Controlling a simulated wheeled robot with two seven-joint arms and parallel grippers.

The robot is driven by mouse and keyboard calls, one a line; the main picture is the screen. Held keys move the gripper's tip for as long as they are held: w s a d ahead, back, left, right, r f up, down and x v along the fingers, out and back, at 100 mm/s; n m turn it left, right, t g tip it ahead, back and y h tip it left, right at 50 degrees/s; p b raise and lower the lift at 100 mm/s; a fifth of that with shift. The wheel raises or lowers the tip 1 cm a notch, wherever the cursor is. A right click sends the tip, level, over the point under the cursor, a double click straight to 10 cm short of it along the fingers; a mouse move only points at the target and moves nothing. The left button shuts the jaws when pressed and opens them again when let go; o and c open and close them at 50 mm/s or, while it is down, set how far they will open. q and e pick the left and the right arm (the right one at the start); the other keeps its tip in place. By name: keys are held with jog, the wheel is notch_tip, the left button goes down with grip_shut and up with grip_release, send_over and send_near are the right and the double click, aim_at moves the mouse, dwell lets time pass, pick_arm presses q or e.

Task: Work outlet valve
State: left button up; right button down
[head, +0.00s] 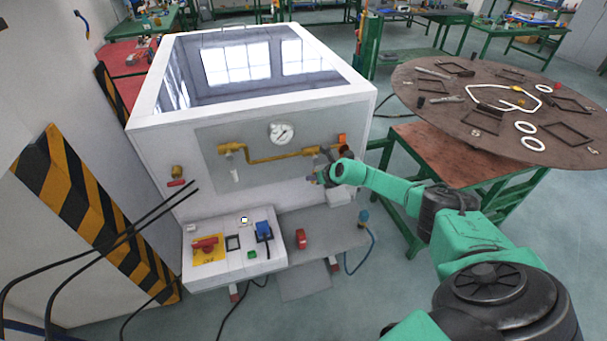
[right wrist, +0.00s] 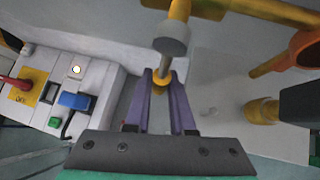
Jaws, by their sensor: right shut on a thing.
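The gas generator (head: 160,150) is a white cabinet with a brass pipe (head: 265,158) and a round gauge (head: 282,132) on its front panel. The outlet valve fitting is at the right end of this pipe, mostly hidden by my right gripper (head: 321,176). In the right wrist view, my right gripper (right wrist: 162,84) has its purple fingers on both sides of a thin stem with a brass end, below a grey cylindrical valve part (right wrist: 173,40). It is shut on this stem. An orange handle (head: 342,139) stands just above the gripper. My left gripper is not in view.
A control box with a red switch (head: 206,245) and a blue part (head: 263,231) sits below the panel. A round brown table (head: 440,115) with loose frames and rings stands to the right. A striped yellow-black post (head: 95,210) and dark cables are at left.

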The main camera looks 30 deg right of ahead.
jog(key=shift+d+r+h+p, duration=0.15)
jog(key=shift+d+h+p, duration=0.05)
jog(key=shift+h+p, duration=0.25)
jog(key=shift+s+d+p, duration=0.1)
jog(key=shift+d+p, duration=0.05)
jog(key=shift+p, duration=0.15)
jog(key=shift+f, duration=0.2)
jog(key=shift+n, duration=0.3)
jog(key=c, duration=0.8)
grip_release()
jog(key=shift+o, duration=0.2)
